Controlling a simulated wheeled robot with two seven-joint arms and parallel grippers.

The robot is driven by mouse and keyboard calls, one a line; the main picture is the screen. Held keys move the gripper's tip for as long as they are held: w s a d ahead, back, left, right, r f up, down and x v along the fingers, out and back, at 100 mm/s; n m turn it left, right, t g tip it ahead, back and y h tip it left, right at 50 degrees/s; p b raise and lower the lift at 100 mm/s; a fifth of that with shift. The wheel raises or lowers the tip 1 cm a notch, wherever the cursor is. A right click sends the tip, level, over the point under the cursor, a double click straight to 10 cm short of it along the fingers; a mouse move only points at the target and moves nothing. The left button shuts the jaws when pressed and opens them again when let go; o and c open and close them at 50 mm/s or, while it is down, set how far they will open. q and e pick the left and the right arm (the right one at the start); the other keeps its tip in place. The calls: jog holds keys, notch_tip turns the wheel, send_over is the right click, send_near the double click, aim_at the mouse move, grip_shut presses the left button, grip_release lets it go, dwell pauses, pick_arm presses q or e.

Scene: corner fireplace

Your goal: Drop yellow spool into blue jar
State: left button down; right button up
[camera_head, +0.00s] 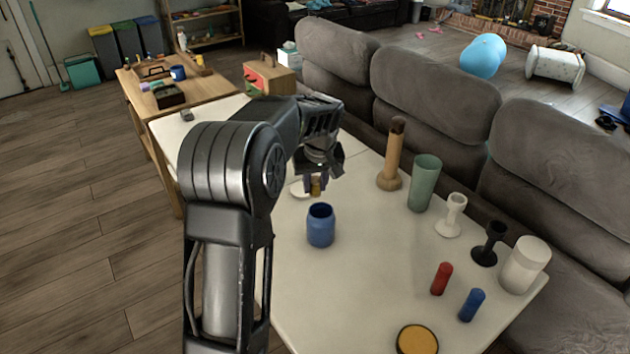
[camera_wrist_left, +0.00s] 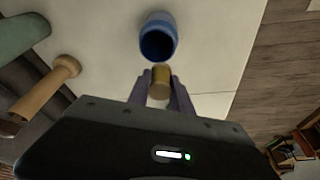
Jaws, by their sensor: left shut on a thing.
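The blue jar (camera_head: 321,226) stands upright on the white table with its mouth open upward. In the left wrist view the jar (camera_wrist_left: 158,36) is just ahead of the fingers. My left gripper (camera_head: 314,186) is shut on the yellow spool (camera_head: 316,188), above the table and behind the jar in the head view. In the left wrist view the spool (camera_wrist_left: 160,82) sits between the two fingertips, and its far end appears close to the jar's rim. I cannot tell whether it touches the rim. My right gripper is not in view.
On the white table (camera_head: 365,270) stand a wooden vase (camera_head: 393,155), a green cup (camera_head: 424,183), a white holder (camera_head: 451,215), a black holder (camera_head: 489,243), a white jar (camera_head: 524,265), red (camera_head: 441,279) and blue (camera_head: 472,305) pegs, and a yellow-topped disc (camera_head: 417,340). A grey sofa (camera_head: 430,95) borders it.

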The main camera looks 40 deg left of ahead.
aim_at(316, 182)
pick_arm(q)
jog(key=shift+f+b, duration=0.3)
jog(key=shift+f, duration=0.4)
jog(key=c, duration=1.1)
grip_release()
jog(key=shift+v, duration=3.95)
